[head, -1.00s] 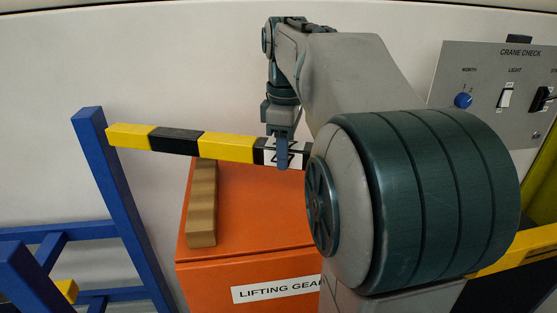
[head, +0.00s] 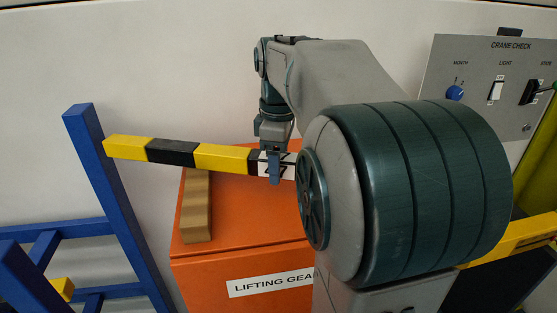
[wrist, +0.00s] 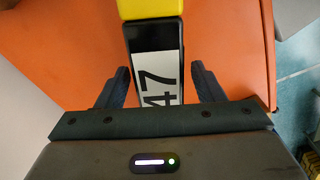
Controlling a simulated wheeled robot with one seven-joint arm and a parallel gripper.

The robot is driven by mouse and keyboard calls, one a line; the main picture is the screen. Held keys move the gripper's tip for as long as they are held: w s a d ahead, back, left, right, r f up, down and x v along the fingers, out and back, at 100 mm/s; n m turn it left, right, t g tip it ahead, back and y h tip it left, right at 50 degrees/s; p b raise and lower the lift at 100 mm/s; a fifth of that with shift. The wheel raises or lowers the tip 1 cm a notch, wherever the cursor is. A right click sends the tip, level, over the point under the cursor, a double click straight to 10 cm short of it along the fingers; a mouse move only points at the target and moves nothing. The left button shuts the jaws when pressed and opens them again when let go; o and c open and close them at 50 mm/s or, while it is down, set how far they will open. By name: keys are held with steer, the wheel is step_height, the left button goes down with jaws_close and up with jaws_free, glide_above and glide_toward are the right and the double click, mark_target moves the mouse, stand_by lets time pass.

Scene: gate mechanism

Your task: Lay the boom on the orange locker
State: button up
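My gripper (head: 273,168) is at the white marked part. In the wrist view the boom (wrist: 157,75) passes between the two fingers of my gripper (wrist: 160,85), with a thin orange gap by the right finger, so it looks open around the boom. My arm hides the boom's right end. I cannot tell whether the boom touches the locker top.
A wooden block (head: 197,215) lies on the locker's left side, its far end behind the boom. A blue frame (head: 115,190) stands at the left. A switch panel (head: 485,85) is on the wall at the right, with a yellow bar (head: 510,250) below it.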

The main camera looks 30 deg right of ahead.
steer(key=shift+r, duration=0.15)
step_height(320, 180, up, 12)
stand_by(0.6)
